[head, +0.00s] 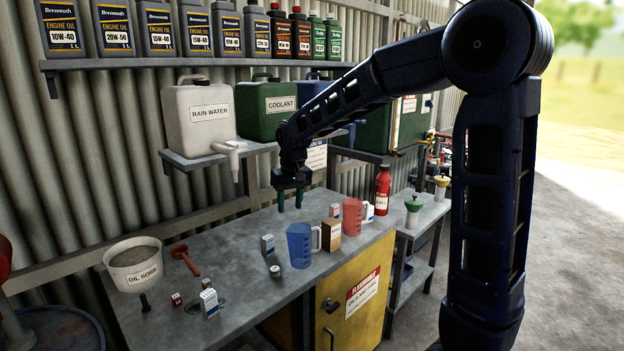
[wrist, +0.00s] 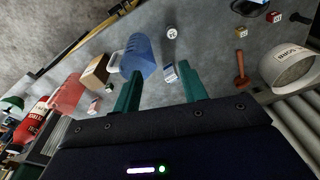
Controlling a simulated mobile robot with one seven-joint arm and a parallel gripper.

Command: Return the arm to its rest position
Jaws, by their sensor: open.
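My gripper (head: 289,199) hangs above the back part of the grey metal bench (head: 235,250), pointing down. Its two green fingers are apart with nothing between them; they also show in the wrist view (wrist: 160,92). My dark blue arm reaches left from its tall column at the right of the head view. Below and in front of the gripper stand a blue jug (head: 299,246) and a small white and blue box (head: 267,245). The fingers look clear of both.
A red jug (head: 352,217) and brown box (head: 331,235) stand right of the blue jug. A shelf holds a rain water container (head: 199,118) and a coolant container (head: 266,110) behind my forearm. An oil sorb tub (head: 133,265) and red tool (head: 185,259) are at left.

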